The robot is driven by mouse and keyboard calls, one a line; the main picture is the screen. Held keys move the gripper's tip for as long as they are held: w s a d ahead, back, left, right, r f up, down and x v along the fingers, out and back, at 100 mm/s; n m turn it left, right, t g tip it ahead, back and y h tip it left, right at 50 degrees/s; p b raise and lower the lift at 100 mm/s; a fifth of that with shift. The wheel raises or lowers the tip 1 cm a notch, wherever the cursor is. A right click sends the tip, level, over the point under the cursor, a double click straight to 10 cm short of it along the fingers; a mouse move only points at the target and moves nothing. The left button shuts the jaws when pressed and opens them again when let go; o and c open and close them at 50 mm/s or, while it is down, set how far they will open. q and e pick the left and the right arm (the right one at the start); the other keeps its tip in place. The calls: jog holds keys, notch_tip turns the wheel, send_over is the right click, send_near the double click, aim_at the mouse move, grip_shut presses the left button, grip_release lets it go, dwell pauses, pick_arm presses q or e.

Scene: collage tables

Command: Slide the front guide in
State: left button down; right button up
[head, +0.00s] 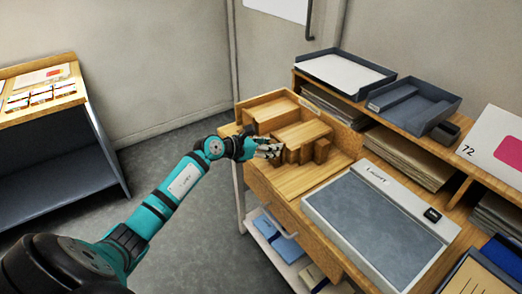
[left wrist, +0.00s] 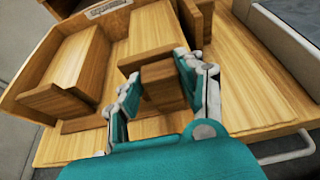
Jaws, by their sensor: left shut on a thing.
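A wooden jig (head: 322,176) lies on the table, with a raised wall at the back and several wooden blocks on it. My left gripper (head: 276,151) reaches in from the left, low over the jig. In the left wrist view its teal and grey fingers (left wrist: 160,90) are shut on a small upright wooden block (left wrist: 162,80), which I take to be the front guide. A larger wooden block (head: 302,132) stands just behind it. The fingers partly hide the held block in the head view. My right gripper is not in view.
A grey-topped paper trimmer (head: 375,225) lies right of the jig. Dark trays (head: 415,103) and a paper tray (head: 345,72) stand on a shelf unit behind. A drawer handle (left wrist: 285,150) shows at the front edge. A second table (head: 45,95) is at far left.

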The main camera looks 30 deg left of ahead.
pick_arm(q)
jog(key=shift+w+r, duration=0.1)
jog(key=c, duration=1.1)
grip_release()
jog(key=o, duration=0.3)
jog(key=shift+w+d, duration=0.1)
jog(key=shift+w, duration=0.05)
jog(key=shift+s, duration=0.25)
jog(key=v, duration=1.1)
jog(key=shift+s, duration=0.2)
